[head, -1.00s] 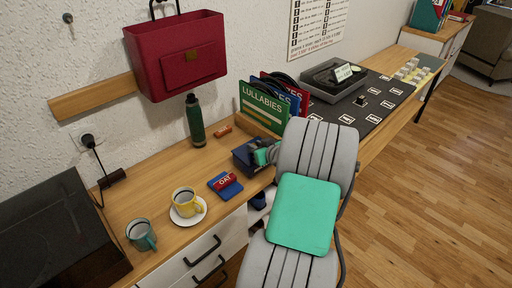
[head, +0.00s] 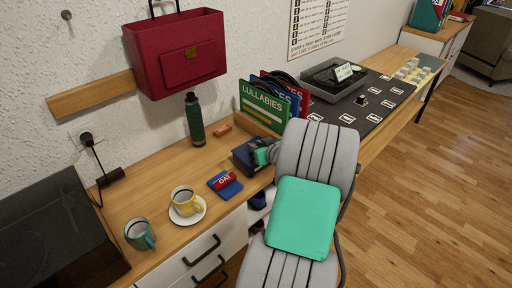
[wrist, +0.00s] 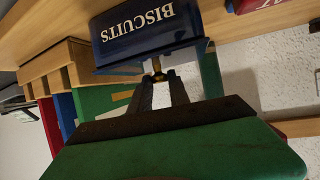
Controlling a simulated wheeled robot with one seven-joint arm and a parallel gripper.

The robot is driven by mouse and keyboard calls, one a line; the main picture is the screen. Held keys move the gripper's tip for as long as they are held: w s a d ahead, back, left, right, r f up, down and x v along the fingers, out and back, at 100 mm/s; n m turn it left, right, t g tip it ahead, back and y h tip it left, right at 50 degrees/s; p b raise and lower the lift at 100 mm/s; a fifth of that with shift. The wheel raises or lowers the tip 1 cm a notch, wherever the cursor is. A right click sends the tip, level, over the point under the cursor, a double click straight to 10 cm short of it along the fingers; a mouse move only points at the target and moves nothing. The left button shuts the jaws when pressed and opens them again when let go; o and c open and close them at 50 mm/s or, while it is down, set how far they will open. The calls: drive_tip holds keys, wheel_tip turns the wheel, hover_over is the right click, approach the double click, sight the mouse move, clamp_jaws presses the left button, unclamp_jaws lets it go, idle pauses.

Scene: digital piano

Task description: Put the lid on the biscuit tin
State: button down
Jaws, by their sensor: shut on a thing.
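The dark blue biscuit tin (head: 245,160) stands on the wooden top in front of the record sleeves. Its white BISCUITS lettering shows on the tin (wrist: 148,24) in the wrist view. My gripper (head: 264,153) is at the tin's right side in the head view, mostly hidden by my arm. In the wrist view my gripper (wrist: 158,80) is shut on the small brass-coloured knob (wrist: 157,65) of the lid (wrist: 150,50). The lid is dark blue and lies close against the tin. I cannot tell whether it is fully seated.
Record sleeves (head: 262,110) stand just behind the tin. A green bottle (head: 194,120) stands behind left. Blue and red packets (head: 225,185), a yellow cup (head: 185,200) on a saucer and a teal mug (head: 139,234) are to the left. A turntable (head: 333,78) is to the right.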

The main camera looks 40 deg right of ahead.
drive_tip(key=c, duration=0.7)
unclamp_jaws()
wheel_tip(320, 180, up, 7)
drive_tip(key=p, duration=0.3)
idle(0.8)
clamp_jaws()
idle(0.7)
